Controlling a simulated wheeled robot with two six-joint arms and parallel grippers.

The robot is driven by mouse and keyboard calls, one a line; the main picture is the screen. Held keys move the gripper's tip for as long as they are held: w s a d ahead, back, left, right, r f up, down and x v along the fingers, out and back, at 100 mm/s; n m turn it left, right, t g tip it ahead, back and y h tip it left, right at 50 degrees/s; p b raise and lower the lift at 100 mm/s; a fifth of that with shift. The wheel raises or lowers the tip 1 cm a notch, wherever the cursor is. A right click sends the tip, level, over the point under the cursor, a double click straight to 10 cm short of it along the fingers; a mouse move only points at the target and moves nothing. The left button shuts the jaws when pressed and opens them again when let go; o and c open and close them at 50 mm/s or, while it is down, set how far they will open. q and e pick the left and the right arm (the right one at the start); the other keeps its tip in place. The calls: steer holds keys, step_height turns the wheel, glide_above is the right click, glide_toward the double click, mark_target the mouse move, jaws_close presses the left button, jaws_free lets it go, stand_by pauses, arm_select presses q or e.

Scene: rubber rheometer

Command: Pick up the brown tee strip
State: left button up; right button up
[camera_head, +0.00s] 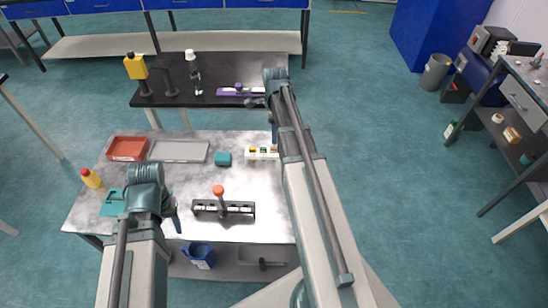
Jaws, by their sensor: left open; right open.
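I cannot make out a brown tee strip for certain in the head view. A white holder (262,153) with small coloured pieces lies at the right of the grey-white table (200,232), partly behind my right arm. My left gripper (173,213) is open over the table's left half, left of a dark rack (236,209) with an orange-topped item (219,191). My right gripper (257,102) is open near the right end of the black table (225,68), partly hidden by its own arm. Neither gripper visibly holds anything.
A purple item (230,92) lies on the black table. The middle of the near table is mostly clear.

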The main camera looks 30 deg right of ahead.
mark_target(274, 149)
arm_select(q)
steer(key=shift+f+b, duration=0.35)
steer(key=shift+f, duration=0.5)
arm_select(e)
steer(key=shift+f, duration=0.85)
steer(key=f+b, duration=0.5)
steer(key=shift+s+a+f, duration=0.15)
steer(key=shift+s+a, duration=0.1)
arm_select(q)
step_height(274, 149, down, 5)
steer(key=shift+f, duration=0.1)
arm_select(e)
steer(key=shift+c, duration=0.2)
jaws_close()
